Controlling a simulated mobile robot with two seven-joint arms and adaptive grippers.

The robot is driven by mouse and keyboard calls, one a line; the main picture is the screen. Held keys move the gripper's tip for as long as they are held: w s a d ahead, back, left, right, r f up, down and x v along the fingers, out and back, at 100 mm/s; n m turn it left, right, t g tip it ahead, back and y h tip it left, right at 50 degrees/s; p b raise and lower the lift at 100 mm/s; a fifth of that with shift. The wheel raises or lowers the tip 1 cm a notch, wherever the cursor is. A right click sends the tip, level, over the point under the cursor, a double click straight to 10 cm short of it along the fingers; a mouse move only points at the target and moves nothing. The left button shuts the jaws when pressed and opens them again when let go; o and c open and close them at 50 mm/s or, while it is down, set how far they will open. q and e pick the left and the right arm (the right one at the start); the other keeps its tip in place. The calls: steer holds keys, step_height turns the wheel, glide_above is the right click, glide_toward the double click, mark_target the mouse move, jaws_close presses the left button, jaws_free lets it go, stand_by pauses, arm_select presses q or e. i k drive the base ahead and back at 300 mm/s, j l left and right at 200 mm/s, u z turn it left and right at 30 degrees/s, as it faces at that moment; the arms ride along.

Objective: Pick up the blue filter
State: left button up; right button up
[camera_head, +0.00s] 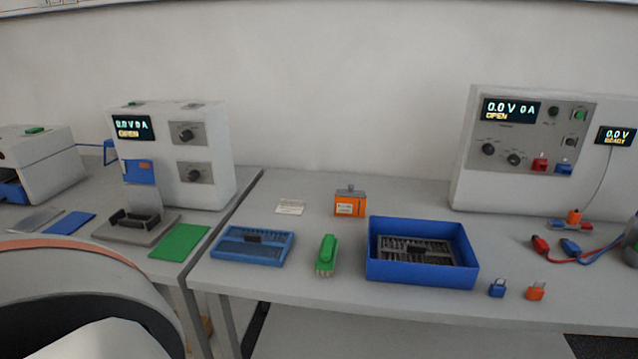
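A flat blue rectangle (67,223) lies on the left table, in front of the white box at the far left. It looks most like the blue filter, but I cannot tell for sure. Another blue panel (138,171) is on the front of the white device with the lit display. A blue slotted tray (228,249) lies on the right table, with a small dark block on it. Neither of my grippers shows clearly. A large part of my own arm fills the lower left corner, close to the left table's front.
A green flat rectangle (180,241) and a grey fixture (112,231) lie near the device. The right table holds a green brush-like item (326,255), a deep blue bin (420,279), an orange box (349,203), small plugs and cables. A gap separates the tables.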

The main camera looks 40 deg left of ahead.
mark_target(265, 246)
steer(key=u, duration=1.75)
steer(key=i+j, duration=0.1)
steer(key=j, duration=0.3)
steer(key=i+j, duration=0.1)
steer(key=j, duration=0.35)
steer(key=i+j, duration=0.1)
steer(key=j, duration=0.75)
steer(key=j+z, duration=0.15)
steer(key=z, duration=0.2)
steer(key=i+j+z, duration=0.1)
steer(key=z, duration=0.3)
steer(key=j+z, duration=0.2)
steer(key=z, duration=0.15)
